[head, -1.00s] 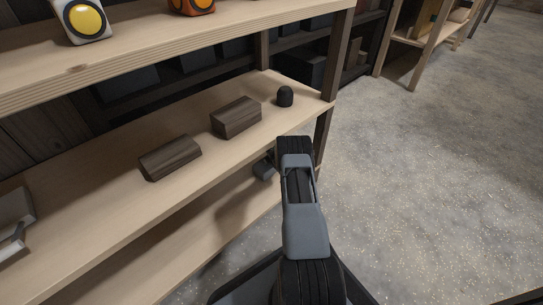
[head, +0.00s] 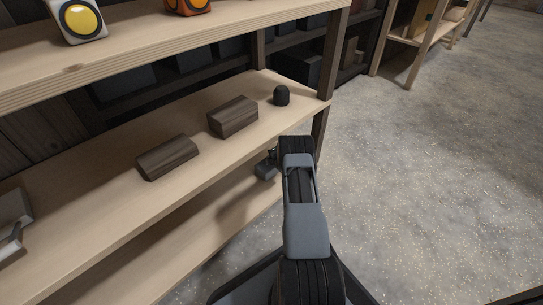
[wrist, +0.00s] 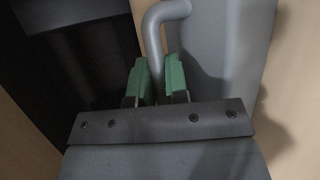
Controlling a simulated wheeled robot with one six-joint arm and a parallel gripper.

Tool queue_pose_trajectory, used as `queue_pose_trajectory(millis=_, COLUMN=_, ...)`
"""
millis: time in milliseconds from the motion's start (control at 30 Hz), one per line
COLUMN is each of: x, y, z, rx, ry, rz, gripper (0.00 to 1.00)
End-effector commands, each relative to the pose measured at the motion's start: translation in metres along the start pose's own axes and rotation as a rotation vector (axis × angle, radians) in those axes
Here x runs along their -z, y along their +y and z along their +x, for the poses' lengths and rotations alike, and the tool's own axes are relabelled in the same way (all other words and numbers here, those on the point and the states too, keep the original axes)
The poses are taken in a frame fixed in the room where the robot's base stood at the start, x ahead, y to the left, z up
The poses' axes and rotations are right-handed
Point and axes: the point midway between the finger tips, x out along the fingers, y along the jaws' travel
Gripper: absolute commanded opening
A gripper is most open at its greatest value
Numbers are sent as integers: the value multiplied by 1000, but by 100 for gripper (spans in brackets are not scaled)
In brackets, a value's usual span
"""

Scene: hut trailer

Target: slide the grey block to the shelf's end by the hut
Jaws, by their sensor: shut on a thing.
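In the wrist view, the green fingertips of my gripper (wrist: 158,80) are closed on a bent grey bar (wrist: 167,9). The bar stands in front of a smooth grey face (wrist: 215,50), which I take for the grey block, and a shadow falls on that face. In the head view, my arm hides most of the gripper area. A small dark grey boxy piece (head: 265,171) shows just left of the arm, below the middle shelf's front edge; I cannot tell whether it is the gripper or the block.
The middle shelf (head: 95,205) holds two dark wooden blocks (head: 168,157) (head: 233,117) and a black domed piece (head: 281,96). A pale grey piece (head: 12,215) sits at its left. A dark post (head: 320,135) stands at the shelf's right end. Open floor (head: 430,190) lies to the right.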

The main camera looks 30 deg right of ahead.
Motion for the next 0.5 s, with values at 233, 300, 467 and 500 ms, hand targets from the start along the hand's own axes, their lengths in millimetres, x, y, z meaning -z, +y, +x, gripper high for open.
queue_pose_trajectory(millis=233, x=4, y=0, z=1, rx=1, ry=5, rz=-2, gripper=16)
queue_pose_trajectory(millis=300, x=5, y=1, z=1, rx=0, ry=6, rz=-3, gripper=23)
queue_pose_trajectory(millis=467, x=5, y=1, z=1, rx=0, ry=6, rz=-3, gripper=38)
queue_pose_trajectory(millis=500, x=5, y=0, z=1, rx=1, ry=6, rz=-3, gripper=42)
